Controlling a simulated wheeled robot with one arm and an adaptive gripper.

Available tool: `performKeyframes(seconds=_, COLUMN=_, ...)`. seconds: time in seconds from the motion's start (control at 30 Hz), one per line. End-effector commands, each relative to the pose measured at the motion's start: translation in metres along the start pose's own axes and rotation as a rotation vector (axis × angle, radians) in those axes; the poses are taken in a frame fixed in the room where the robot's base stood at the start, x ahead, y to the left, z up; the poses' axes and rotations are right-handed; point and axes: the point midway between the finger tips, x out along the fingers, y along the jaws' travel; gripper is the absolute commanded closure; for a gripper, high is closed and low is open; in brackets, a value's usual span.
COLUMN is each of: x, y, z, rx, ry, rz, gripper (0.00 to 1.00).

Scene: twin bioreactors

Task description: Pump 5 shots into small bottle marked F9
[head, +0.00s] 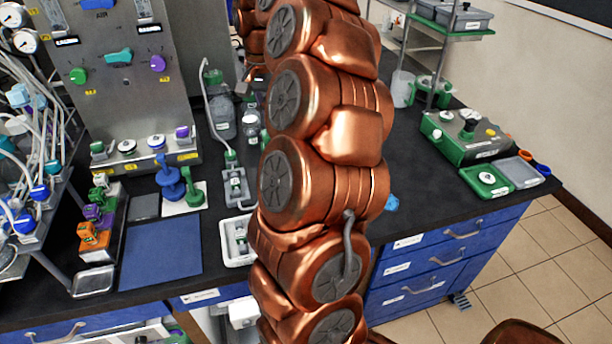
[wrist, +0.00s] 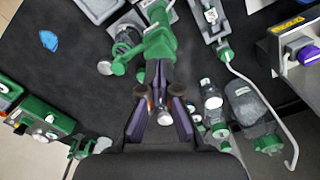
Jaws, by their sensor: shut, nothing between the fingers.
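My gripper (wrist: 159,82) is shut and empty in the wrist view, its fingertips close to a green fixture (wrist: 158,45); I cannot tell whether they touch. Small bottles with pale caps (wrist: 209,95) stand just right of my fingers. The head view shows a grey bottle (head: 222,115) with a tube, and small bottles (head: 251,122) beside my arm. I cannot read an F9 mark on any bottle. My arm hides my gripper in the head view.
A blue mat (head: 160,252), blue stand (head: 170,178) and green stand (head: 193,192) are on the left bench. A white tray (head: 238,250) is near the front edge. A green device (head: 463,135) stands on the right. Dark bench right of my arm is mostly clear.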

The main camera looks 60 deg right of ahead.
Motion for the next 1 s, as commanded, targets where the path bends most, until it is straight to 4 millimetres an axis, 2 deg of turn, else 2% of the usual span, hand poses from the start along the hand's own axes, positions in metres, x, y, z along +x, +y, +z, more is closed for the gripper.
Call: performKeyframes(seconds=1.0, x=0.028, y=0.0, z=0.0, rx=0.001, ry=0.001, rz=-0.001, gripper=1.0)
